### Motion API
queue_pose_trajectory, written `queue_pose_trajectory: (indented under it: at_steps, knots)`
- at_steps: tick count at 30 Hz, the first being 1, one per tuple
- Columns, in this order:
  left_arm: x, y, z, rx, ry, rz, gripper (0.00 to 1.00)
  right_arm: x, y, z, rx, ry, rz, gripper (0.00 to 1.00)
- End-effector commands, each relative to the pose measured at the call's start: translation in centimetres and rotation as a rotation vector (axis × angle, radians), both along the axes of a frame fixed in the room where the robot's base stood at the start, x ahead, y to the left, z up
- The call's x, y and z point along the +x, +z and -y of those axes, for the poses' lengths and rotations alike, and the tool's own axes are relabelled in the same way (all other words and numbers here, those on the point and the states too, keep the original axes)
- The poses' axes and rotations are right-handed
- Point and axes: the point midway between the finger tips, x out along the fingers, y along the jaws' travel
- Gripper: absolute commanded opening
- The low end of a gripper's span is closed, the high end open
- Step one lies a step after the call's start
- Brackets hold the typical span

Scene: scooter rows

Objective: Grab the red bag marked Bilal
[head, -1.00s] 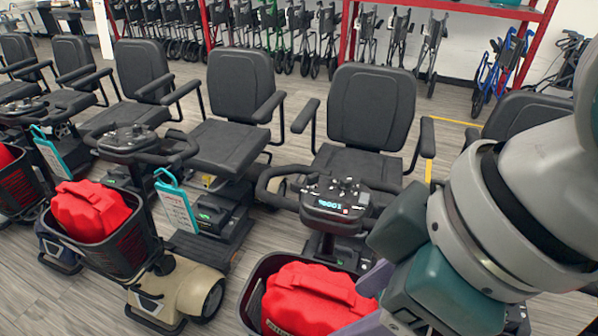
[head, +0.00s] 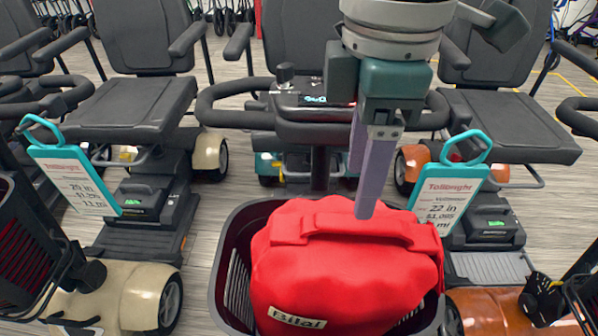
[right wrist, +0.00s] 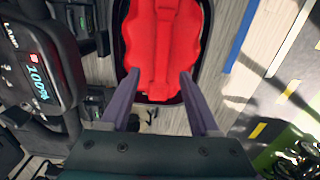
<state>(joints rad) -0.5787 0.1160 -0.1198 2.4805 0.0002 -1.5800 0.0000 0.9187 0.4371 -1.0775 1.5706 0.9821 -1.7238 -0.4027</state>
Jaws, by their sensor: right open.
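The red bag (head: 340,270) marked "Bilal" on a pale label (head: 297,318) sits in a dark basket (head: 226,262) at the front of a scooter, low in the middle of the head view. A raised handle strap runs across its top. My right gripper (head: 366,212) points down over the bag's far side, its purple fingers overlapping the strap area. In the right wrist view the right gripper (right wrist: 160,73) is open, with the red bag (right wrist: 160,35) beyond and between its fingers. Contact cannot be told. My left gripper is out of view.
The scooter's handlebar (head: 235,110) stands just behind the bag. Teal price tags hang on both sides, one at left (head: 75,180) and one at right (head: 448,205). Neighbouring scooters with black seats (head: 140,110) crowd both sides. Grey floor (head: 215,205) shows between them.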

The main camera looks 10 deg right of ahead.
Motion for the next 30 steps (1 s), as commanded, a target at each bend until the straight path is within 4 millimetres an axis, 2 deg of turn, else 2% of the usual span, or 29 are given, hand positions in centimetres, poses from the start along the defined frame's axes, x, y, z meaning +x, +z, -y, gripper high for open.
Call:
queue_pose_trajectory:
  at_steps: [5, 11, 14, 23, 30]
  knots:
    - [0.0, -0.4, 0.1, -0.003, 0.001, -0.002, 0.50, -0.1, -1.7, -0.2, 0.001, 0.002, 0.000, 0.62]
    - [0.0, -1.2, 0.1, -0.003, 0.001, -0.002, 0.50, -0.2, -4.8, -1.2, 0.001, 0.002, 0.000, 0.62]
    - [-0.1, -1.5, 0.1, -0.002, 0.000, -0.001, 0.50, -0.2, -6.0, -1.1, 0.000, 0.001, 0.000, 0.62]
    - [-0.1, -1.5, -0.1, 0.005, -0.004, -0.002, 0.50, -0.1, -6.5, -1.1, 0.001, 0.002, 0.003, 0.62]
    - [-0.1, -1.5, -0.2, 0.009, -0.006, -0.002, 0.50, -0.1, -6.4, -1.1, 0.000, 0.002, 0.003, 0.35]
